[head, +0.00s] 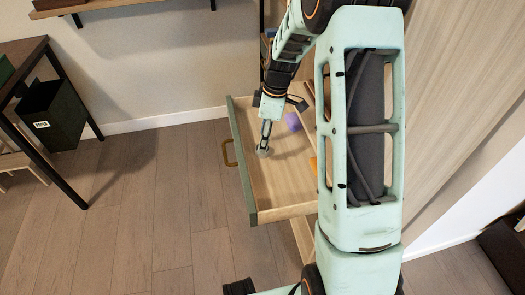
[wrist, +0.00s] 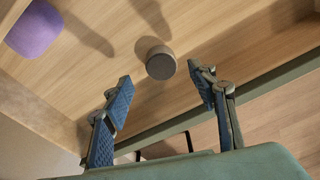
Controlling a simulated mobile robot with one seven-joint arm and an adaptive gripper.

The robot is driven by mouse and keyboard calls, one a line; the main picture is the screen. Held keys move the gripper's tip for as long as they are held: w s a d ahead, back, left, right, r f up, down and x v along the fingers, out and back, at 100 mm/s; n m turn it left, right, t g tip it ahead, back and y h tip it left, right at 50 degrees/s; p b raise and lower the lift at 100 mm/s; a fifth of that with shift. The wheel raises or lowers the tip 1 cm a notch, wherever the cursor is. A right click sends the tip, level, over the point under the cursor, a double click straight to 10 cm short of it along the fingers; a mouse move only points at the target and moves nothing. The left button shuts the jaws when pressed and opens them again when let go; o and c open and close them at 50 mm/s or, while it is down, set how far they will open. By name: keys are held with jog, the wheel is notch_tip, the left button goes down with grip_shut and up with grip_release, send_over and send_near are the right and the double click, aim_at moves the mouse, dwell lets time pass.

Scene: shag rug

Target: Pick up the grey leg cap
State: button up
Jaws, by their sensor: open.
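The grey leg cap (wrist: 161,63) is a small round piece on the wooden bottom of an open drawer (head: 275,193). In the wrist view it lies just beyond the gap between my fingertips, near the drawer's green front. My gripper (wrist: 160,88) is open and empty, its two blue-padded fingers spread either side, apart from the cap. In the head view my gripper (head: 264,140) reaches down into the drawer near its front panel. There I cannot clearly tell the cap from my fingers.
A purple object (head: 293,121) lies farther back in the drawer and also shows in the wrist view (wrist: 34,28). An orange thing (head: 313,165) is partly hidden by my arm. The drawer walls surround my gripper. A dark bin (head: 52,115) stands at the left.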

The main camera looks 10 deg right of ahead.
jog(key=f+b, duration=0.1)
jog(key=f, duration=0.3)
jog(key=shift+a+f, duration=0.2)
jog(key=shift+r, duration=0.1)
jog(key=c, duration=0.9)
jog(key=shift+o, duration=0.2)
jog(key=shift+r, duration=0.15)
